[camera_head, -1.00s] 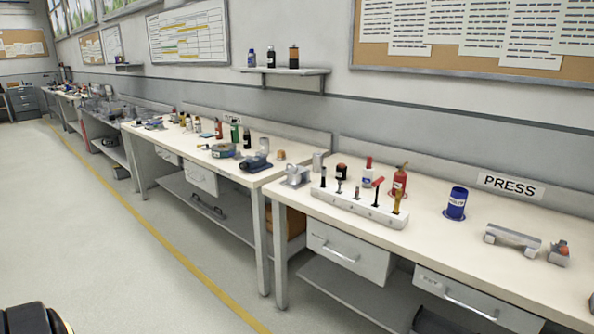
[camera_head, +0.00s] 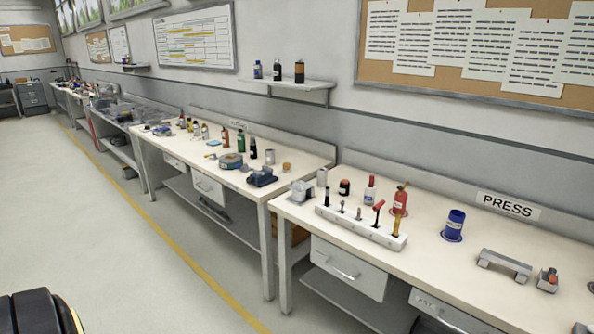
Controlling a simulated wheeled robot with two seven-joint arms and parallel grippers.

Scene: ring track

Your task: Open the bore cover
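I cannot make out a bore cover in this view. The bench at the right (camera_head: 420,272) carries a PRESS sign (camera_head: 508,205) on its back board. On it are a grey bridge-shaped block (camera_head: 503,264), a small grey part with a reddish top (camera_head: 547,280), a blue can (camera_head: 453,225) and a white rack of upright tools (camera_head: 360,228). More parts are cut off at the right edge. Neither of my grippers shows.
A second bench (camera_head: 225,178) with bottles and a blue tool (camera_head: 262,177) stands to the left, with further benches beyond. A drawer (camera_head: 348,268) sits under the PRESS bench.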

